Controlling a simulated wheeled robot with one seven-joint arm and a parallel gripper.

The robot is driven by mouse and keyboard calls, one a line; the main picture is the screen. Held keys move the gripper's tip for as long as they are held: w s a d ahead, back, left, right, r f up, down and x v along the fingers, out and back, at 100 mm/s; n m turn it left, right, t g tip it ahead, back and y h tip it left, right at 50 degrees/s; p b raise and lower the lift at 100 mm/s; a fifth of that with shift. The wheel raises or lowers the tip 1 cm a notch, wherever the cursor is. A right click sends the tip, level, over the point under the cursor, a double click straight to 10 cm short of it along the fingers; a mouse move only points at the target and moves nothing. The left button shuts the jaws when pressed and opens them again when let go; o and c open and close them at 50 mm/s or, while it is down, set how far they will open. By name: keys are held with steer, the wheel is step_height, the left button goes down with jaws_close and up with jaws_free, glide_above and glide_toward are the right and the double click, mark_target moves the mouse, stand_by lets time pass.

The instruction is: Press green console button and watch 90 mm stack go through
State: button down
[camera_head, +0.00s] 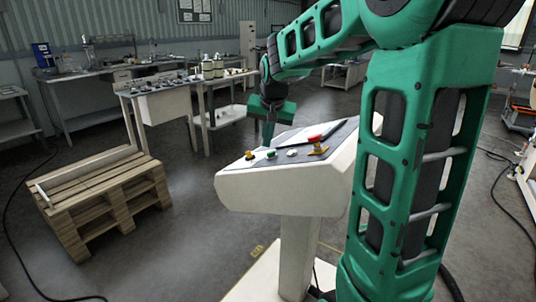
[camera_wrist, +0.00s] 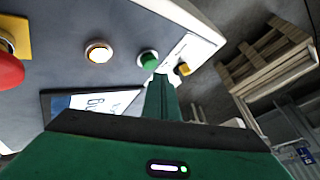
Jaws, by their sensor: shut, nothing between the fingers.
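The console (camera_head: 255,186) is a white, sloped-top panel on a post. Its green button (camera_head: 271,154) sits near the front edge, between an amber button (camera_head: 249,155) and a white button (camera_head: 292,152). The green button also shows in the wrist view (camera_wrist: 149,59), just beyond my fingertips. My gripper (camera_head: 267,143) is shut and empty, pointing down over the panel right by the green button. In the wrist view its closed fingers (camera_wrist: 160,78) end beside the button. I cannot tell whether they touch it. I cannot make out a 90 mm stack.
A red mushroom button (camera_wrist: 8,70) on a yellow plate and a small display (camera_wrist: 95,101) are also on the console. Workbenches (camera_head: 180,90) stand behind. Floor between pallet and console is clear.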

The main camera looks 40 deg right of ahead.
steer(key=r, duration=0.1)
steer(key=w+r, duration=0.1)
steer(key=r, duration=0.1)
steer(key=w+r, duration=0.1)
steer(key=shift+a+r, duration=0.3)
steer(key=shift+a, duration=0.05)
